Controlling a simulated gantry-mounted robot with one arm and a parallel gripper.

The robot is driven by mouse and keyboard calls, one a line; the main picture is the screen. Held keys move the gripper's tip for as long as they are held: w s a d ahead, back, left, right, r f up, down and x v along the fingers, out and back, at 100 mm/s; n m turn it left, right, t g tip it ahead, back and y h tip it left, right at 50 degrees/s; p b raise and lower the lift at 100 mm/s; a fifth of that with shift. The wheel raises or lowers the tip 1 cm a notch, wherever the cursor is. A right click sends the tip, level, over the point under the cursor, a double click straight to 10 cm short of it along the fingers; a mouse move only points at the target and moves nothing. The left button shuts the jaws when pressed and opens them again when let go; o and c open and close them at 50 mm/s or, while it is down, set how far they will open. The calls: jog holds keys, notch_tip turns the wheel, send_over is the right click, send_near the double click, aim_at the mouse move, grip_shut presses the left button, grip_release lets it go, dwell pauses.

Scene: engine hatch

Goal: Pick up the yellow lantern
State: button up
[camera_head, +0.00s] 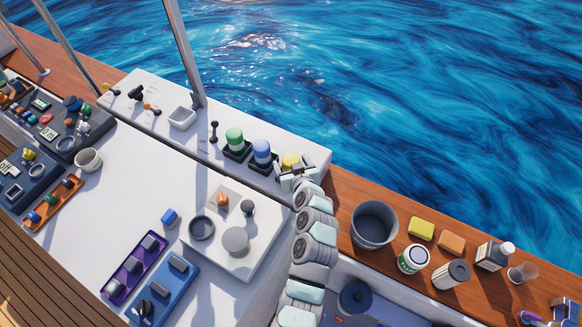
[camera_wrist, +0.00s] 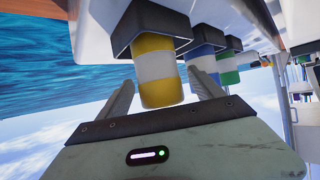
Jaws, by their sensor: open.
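The yellow lantern (camera_wrist: 158,93) has yellow ends and a white middle band. In the wrist view it sits with one end in a dark square holder (camera_wrist: 135,32), between my fingers. My gripper (camera_wrist: 165,88) is open, with one finger on each side of the lantern and a gap to each. In the head view, the lantern's yellow top (camera_head: 290,160) shows at the right end of the white ledge. My gripper (camera_head: 296,172) is right at it and hides part of it and its holder.
A blue lantern (camera_head: 262,152) and a green lantern (camera_head: 235,140) stand in dark holders left of the yellow one. A bucket (camera_head: 374,225), sponges (camera_head: 421,229) and containers stand on the wooden deck to the right. Open water lies beyond the ledge.

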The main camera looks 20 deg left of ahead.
jog(key=c, duration=1.7)
